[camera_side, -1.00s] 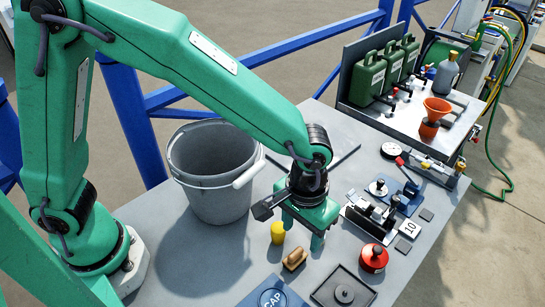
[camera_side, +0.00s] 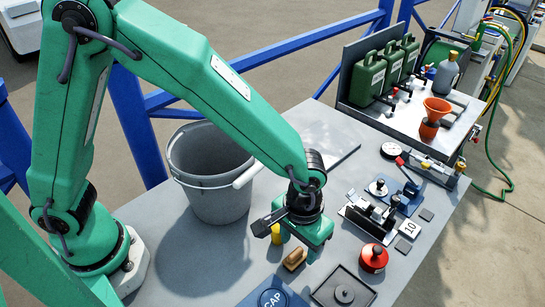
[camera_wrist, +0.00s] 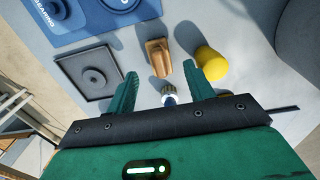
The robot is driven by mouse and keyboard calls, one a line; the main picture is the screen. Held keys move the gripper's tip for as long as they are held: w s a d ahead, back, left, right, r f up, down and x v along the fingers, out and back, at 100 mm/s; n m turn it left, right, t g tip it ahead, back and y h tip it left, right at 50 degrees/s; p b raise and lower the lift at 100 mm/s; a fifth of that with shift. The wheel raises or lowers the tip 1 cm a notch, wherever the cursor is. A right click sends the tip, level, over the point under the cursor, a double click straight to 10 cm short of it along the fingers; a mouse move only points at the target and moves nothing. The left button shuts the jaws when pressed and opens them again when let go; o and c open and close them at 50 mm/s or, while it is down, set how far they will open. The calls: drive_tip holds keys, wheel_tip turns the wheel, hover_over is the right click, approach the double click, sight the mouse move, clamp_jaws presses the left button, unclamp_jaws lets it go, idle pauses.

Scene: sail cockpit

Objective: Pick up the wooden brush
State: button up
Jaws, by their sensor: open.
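The wooden brush (camera_side: 294,260) is a small brown block lying on the grey table top, just in front of a yellow rounded object (camera_side: 276,236). In the wrist view the brush (camera_wrist: 158,58) shows beyond and between my fingertips, with the yellow object (camera_wrist: 212,64) to its right. My gripper (camera_side: 298,247) is open and empty, close over the brush in the side view. In the wrist view my gripper (camera_wrist: 160,69) has one finger on each side. A gap to the brush cannot be judged exactly. Its bristles are not visible.
A grey bucket (camera_side: 212,200) stands behind left. A blue CAP mat (camera_side: 255,299), a dark square tray (camera_side: 325,292) and a red round can (camera_side: 373,262) lie near the front. Metal fittings (camera_side: 370,218) stand to the right. A small round metallic thing (camera_wrist: 168,94) shows between my fingers.

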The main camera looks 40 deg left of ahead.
sight(297, 251)
drive_tip(key=shift+f, duration=1.7)
drive_tip(key=c, duration=1.1)
drive_tip(key=shift+r, duration=0.15)
drive_tip(key=shift+r, duration=0.45)
wheel_tip(297, 251, up, 3)
drive_tip(key=shift+r, duration=0.1)
drive_tip(key=s+d+r, duration=0.1)
drive_tip(key=s+r, duration=0.1)
drive_tip(key=s, duration=0.1)
drive_tip(key=s+d+r, duration=0.1)
drive_tip(key=s+r, duration=0.1)
drive_tip(key=s, duration=0.2)
drive_tip(key=s+d+r, duration=0.1)
drive_tip(key=s+r, duration=0.1)
drive_tip(key=s, duration=0.2)
drive_tip(key=shift+s+d+r, duration=0.1)
drive_tip(key=shift+d+r, duration=0.15)
drive_tip(key=shift+r, duration=0.05)
